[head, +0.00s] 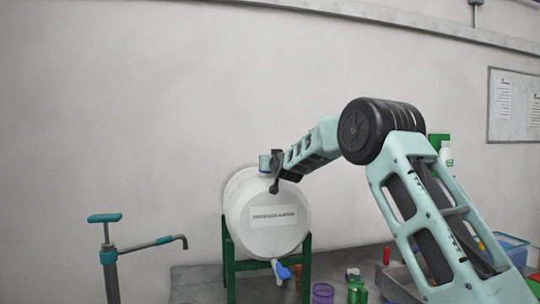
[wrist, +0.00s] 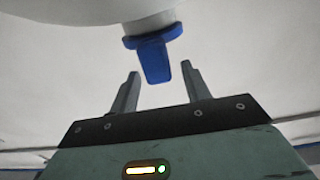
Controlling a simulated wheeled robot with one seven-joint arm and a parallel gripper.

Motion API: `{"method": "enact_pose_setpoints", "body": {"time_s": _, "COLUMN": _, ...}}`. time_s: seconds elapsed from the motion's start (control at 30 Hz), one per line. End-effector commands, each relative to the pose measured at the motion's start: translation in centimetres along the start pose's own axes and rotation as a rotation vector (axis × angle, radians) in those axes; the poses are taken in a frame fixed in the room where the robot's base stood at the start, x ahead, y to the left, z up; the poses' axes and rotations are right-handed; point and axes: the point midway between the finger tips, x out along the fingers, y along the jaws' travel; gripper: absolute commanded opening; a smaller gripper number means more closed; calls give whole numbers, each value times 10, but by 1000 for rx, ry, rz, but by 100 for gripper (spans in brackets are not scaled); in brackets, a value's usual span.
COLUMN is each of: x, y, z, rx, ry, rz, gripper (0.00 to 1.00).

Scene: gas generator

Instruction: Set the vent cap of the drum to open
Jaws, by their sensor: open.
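The white drum (head: 268,208) lies on its side with its labelled end facing me. In the wrist view the vent cap is a blue disc with a flat tab (wrist: 154,62) on a white neck. My gripper (wrist: 160,72) is open there, one finger on each side of the tab, with visible gaps. The tab reaches between the fingertips. I cannot tell whether anything touches.
A green stand (head: 229,262) holds the drum. A tap with a blue handle (head: 282,271) is low on the drum's front. A hand pump (head: 108,245) stands at left. A purple cup (head: 323,293) and other small items stand on the grey table (head: 195,282).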

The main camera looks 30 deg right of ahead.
Motion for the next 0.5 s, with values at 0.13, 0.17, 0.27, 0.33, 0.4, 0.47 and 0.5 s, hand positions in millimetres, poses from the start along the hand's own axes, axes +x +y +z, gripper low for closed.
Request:
{"method": "enact_pose_setpoints", "body": {"time_s": 0.13, "x": 11, "y": 0, "z": -1, "rx": 1, "ry": 0, "rz": 0, "gripper": 47}}
{"method": "enact_pose_setpoints", "body": {"time_s": 0.17, "x": 12, "y": 0, "z": -1, "rx": 1, "ry": 0, "rz": 0, "gripper": 47}}
{"method": "enact_pose_setpoints", "body": {"time_s": 0.27, "x": 14, "y": 0, "z": 0, "rx": 1, "ry": -1, "rz": 0, "gripper": 47}}
{"method": "enact_pose_setpoints", "body": {"time_s": 0.33, "x": 14, "y": 0, "z": 1, "rx": 1, "ry": -1, "rz": 0, "gripper": 47}}
{"method": "enact_pose_setpoints", "body": {"time_s": 0.4, "x": 14, "y": 0, "z": 1, "rx": 1, "ry": -1, "rz": 0, "gripper": 47}}
{"method": "enact_pose_setpoints", "body": {"time_s": 0.47, "x": 14, "y": 0, "z": 1, "rx": 1, "ry": -1, "rz": 0, "gripper": 47}}
{"method": "enact_pose_setpoints", "body": {"time_s": 0.5, "x": 14, "y": 0, "z": 1, "rx": 1, "ry": -1, "rz": 0, "gripper": 44}}
